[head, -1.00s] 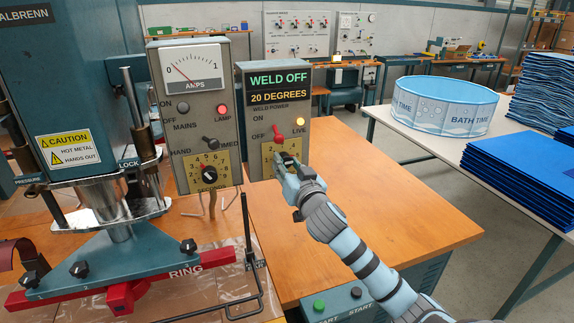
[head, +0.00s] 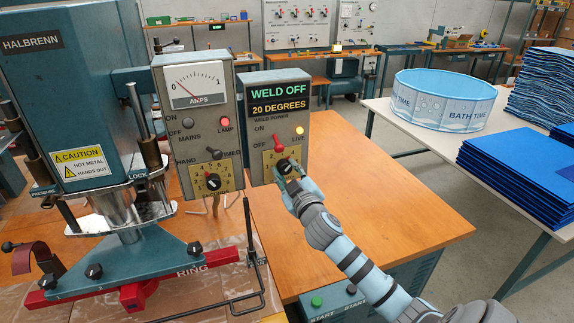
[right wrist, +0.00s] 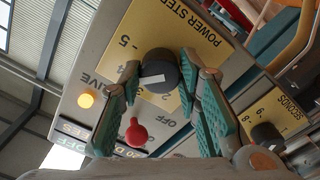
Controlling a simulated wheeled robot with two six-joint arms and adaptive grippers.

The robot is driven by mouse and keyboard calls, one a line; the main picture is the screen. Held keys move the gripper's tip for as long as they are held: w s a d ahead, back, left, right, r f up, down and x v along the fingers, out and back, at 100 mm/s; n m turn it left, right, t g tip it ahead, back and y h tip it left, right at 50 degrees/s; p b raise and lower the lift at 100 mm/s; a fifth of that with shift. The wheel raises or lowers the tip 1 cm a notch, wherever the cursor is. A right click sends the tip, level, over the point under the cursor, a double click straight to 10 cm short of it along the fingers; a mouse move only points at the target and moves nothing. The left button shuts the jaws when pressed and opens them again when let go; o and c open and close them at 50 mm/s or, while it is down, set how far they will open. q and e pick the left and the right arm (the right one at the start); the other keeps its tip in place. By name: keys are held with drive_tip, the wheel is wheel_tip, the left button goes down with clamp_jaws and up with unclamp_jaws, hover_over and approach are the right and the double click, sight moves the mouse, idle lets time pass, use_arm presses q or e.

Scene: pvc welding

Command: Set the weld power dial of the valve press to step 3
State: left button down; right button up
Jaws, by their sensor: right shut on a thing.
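The valve press's weld power dial, a black knob (head: 284,167) on a yellow scale plate, is low on the grey control box (head: 259,150). The box's display (head: 278,86) reads WELD OFF, 20 DEGREES. My right gripper (head: 291,172) is at the dial, shut on it. In the right wrist view the knob (right wrist: 159,72) sits between the fingers of the right gripper (right wrist: 165,100). My left gripper is not in view.
A red-tipped toggle (head: 278,143) and a lit lamp (head: 299,130) sit just above the dial. The amps box (head: 197,130), with a seconds knob (head: 213,181), stands to the left, beside the press (head: 70,90). The orange table (head: 400,215) right of the boxes is clear.

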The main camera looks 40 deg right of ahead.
drive_tip(key=n+p, duration=0.2)
drive_tip(key=n, duration=0.2)
drive_tip(key=shift+r+n+p, duration=0.1)
drive_tip(key=shift+n+p, duration=1.15)
drive_tip(key=shift+n, duration=0.95)
drive_tip(key=o, duration=1.1)
drive_tip(key=shift+o, duration=0.2)
drive_tip(key=v, duration=1.2)
drive_tip(key=shift+w, duration=0.1)
